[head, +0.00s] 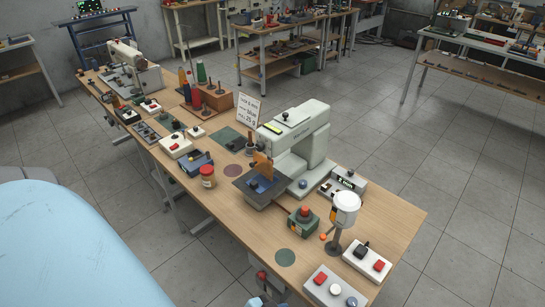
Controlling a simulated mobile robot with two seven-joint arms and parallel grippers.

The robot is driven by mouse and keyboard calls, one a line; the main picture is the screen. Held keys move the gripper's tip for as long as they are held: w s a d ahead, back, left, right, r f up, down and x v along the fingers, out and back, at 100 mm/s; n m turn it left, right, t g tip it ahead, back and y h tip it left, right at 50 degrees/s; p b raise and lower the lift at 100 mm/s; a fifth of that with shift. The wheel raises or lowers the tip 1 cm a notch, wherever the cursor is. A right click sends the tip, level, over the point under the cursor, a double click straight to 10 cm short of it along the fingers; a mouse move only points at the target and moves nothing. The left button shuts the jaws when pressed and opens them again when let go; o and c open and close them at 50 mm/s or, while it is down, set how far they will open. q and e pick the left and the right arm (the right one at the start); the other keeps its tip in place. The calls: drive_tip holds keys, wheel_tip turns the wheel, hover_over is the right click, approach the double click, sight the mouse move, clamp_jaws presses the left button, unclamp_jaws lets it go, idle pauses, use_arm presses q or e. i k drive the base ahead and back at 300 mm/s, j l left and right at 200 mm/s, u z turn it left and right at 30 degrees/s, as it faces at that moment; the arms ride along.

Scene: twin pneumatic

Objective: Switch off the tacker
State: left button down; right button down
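A bulky pale-green and white machine (300,140) with a lit yellow-green display stands on the wooden workbench. In front of it are an orange part (262,165) and a dark plate with a blue block (260,185). I cannot tell for certain that this is the tacker. A white switch box (367,262) with a black and a red control stands at the near right. A box with red, white and blue buttons (335,289) is at the near edge. Switch positions are too small to read. Neither gripper can be made out.
Open floor lies right.

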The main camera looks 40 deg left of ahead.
sight(320, 278)
drive_tip(key=u, duration=0.75)
